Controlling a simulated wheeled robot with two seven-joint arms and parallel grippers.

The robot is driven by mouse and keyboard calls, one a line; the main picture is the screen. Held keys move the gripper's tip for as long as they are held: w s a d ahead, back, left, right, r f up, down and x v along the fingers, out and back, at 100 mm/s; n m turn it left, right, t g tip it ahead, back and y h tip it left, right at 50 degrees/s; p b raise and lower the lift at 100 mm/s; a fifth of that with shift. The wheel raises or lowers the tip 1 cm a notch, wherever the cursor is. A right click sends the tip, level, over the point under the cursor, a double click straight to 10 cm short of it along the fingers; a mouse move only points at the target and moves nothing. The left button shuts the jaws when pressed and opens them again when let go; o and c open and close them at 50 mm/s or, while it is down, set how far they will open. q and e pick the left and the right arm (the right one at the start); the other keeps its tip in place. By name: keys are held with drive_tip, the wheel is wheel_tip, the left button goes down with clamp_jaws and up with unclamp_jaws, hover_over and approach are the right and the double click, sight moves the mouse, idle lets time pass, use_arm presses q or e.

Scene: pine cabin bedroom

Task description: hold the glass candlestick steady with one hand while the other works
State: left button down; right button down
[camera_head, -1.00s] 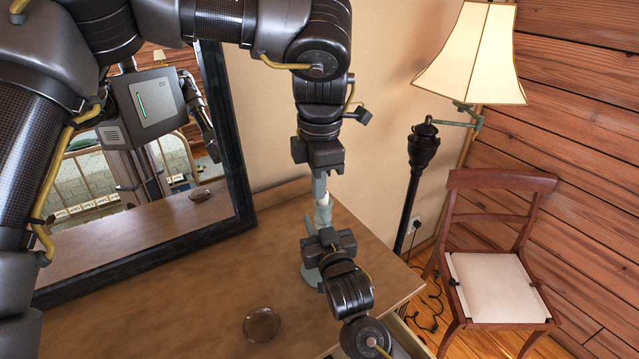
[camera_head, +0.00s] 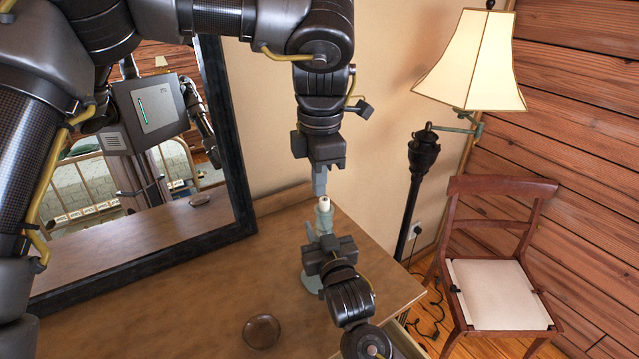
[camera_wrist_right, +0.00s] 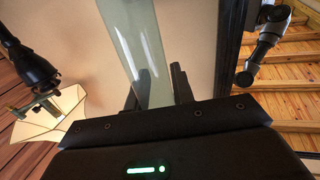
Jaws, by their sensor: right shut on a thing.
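The pale green glass candlestick (camera_head: 311,283) stands on the wooden dresser top, its round foot showing behind my right gripper. It also shows in the right wrist view (camera_wrist_right: 145,50), as a clear shaft between the fingers. My right gripper (camera_head: 317,238) is shut on the candlestick's stem and hides part of it. A short white candle (camera_head: 324,205) sits upright at the top of the candlestick. My left gripper (camera_head: 320,190) points down just above the candle, seemingly apart from it. Its fingers are seen edge-on, so I cannot tell their opening.
A small glass dish (camera_head: 262,331) lies on the dresser top (camera_head: 200,285) near the front. A dark-framed mirror (camera_head: 238,200) stands at the left. A floor lamp (camera_head: 470,60) and a wooden chair (camera_head: 490,290) stand to the right, beyond the dresser edge.

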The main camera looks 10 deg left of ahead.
drive_tip(key=shift+d+f, duration=0.1)
drive_tip(key=shift+f, duration=0.45)
drive_tip(key=c, duration=1.5)
unclamp_jaws()
drive_tip(key=o, duration=0.4)
drive_tip(key=shift+r, duration=0.15)
use_arm(q)
wheel_tip(320, 180, up, 4)
use_arm(e)
drive_tip(key=shift+r, duration=0.15)
use_arm(q)
wheel_tip(320, 180, up, 7)
drive_tip(key=p, duration=0.7)
use_arm(e)
drive_tip(key=v, duration=1.1)
drive_tip(key=shift+s+d, duration=0.25)
drive_tip(key=shift+s, duration=0.1)
